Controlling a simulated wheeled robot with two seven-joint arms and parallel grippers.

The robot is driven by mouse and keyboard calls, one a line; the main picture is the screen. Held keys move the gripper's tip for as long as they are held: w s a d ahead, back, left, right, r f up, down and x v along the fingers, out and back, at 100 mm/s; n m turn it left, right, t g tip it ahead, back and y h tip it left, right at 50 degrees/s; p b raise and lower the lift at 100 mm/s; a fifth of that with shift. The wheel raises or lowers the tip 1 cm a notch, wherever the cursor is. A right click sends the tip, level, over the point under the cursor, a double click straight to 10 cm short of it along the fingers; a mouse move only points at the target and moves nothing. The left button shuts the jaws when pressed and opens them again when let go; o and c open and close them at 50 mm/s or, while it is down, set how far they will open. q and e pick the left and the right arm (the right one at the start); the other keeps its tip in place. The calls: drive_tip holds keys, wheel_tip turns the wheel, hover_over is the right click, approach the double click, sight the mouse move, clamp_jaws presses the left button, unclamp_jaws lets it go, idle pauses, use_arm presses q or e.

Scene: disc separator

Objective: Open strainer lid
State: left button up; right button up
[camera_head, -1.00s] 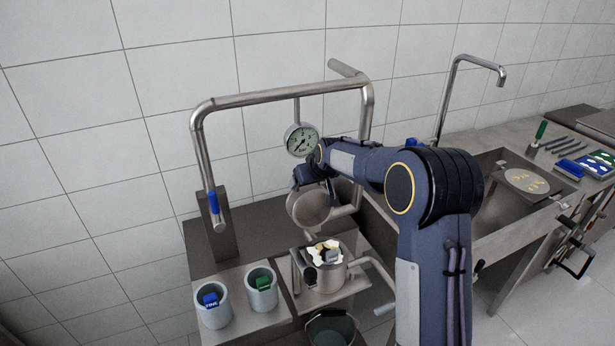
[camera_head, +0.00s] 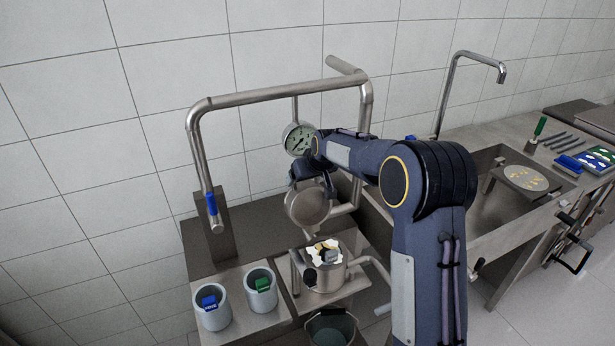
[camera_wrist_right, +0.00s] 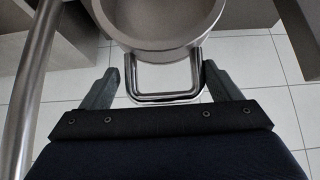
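The strainer (camera_head: 325,278) is a steel pot on the bench, with pale and yellowish material showing in its open top. Its round steel lid (camera_head: 308,207) stands raised, tilted up behind the pot. My right gripper (camera_head: 308,178) is at the lid's upper edge, partly hidden by my arm. In the right wrist view the lid (camera_wrist_right: 160,25) shows at the top with its square loop handle (camera_wrist_right: 167,98). The right gripper (camera_wrist_right: 170,80) is open, its fingers apart on either side of the handle. My left gripper is not in view.
Two grey cups (camera_head: 212,312) with blue and green tags stand left of the strainer. A bucket (camera_head: 331,330) is below in front. A pressure gauge (camera_head: 298,139) and a bent pipe (camera_head: 270,98) are close behind my gripper. A sink (camera_head: 490,205) lies to the right.

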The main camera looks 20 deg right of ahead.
drive_tip(key=shift+s+r, duration=0.15)
drive_tip(key=shift+s, duration=0.1)
drive_tip(key=b+v, duration=0.1)
drive_tip(key=v, duration=0.6)
drive_tip(key=shift+b, duration=0.35)
drive_tip(key=shift+r, duration=0.1)
